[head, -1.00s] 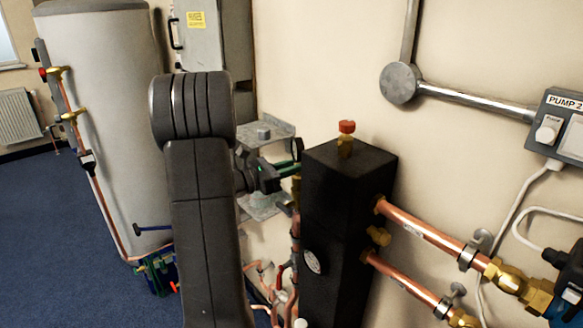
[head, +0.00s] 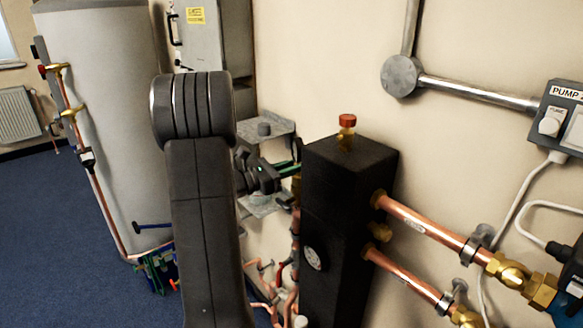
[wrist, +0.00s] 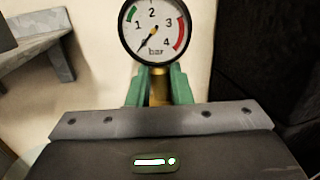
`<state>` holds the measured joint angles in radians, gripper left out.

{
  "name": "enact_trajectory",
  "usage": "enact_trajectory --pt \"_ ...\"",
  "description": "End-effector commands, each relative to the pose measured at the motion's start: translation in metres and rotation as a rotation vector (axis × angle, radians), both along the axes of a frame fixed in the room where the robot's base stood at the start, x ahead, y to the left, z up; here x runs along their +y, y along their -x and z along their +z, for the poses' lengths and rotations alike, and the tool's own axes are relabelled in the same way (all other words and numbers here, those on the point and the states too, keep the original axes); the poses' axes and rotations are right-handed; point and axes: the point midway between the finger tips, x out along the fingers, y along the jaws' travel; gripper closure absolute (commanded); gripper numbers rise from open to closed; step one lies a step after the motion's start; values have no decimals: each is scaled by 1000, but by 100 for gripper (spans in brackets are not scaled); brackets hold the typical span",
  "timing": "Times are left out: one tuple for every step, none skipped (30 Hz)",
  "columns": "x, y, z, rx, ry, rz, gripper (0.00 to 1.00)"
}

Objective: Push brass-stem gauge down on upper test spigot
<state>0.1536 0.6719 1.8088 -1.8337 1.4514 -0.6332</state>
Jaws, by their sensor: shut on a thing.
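In the wrist view, the gauge (wrist: 155,28) has a white round dial marked in bar, with green and red bands, and stands upright on a brass stem (wrist: 158,88). My gripper (wrist: 160,86) has its green fingers shut on that brass stem, one on each side. The stem's lower end and the upper test spigot are hidden behind the gripper body in this view. In the head view, my gripper (head: 288,170) is at the left side of the black manifold block, largely behind my arm. The gauge cannot be made out clearly there.
The black block (head: 345,205) has a red-capped brass fitting (head: 347,130) on top and copper pipes (head: 425,228) leaving to the right. A grey metal shelf bracket (head: 265,135) is on the wall behind my gripper.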

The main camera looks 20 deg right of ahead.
Motion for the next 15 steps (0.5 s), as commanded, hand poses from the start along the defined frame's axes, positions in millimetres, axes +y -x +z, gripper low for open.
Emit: enact_trajectory --pt "0 0 -1 -1 1 0 100" --pt "0 0 -1 -1 1 0 100" --pt "0 0 -2 -1 1 0 100" --pt "0 0 -2 -1 1 0 100" --pt "0 0 -3 -1 1 0 100" --pt "0 0 -3 -1 1 0 100" --pt "0 0 -4 -1 1 0 100" --pt "0 0 -4 -1 1 0 100" --pt "0 0 -5 -1 1 0 100" --pt "0 0 -5 -1 1 0 79" --pt "0 0 -4 -1 1 0 73" --pt "0 0 -4 -1 1 0 66" --pt "0 0 -4 -1 1 0 60" --pt "0 0 -4 -1 1 0 56" --pt "0 0 -4 -1 1 0 56"
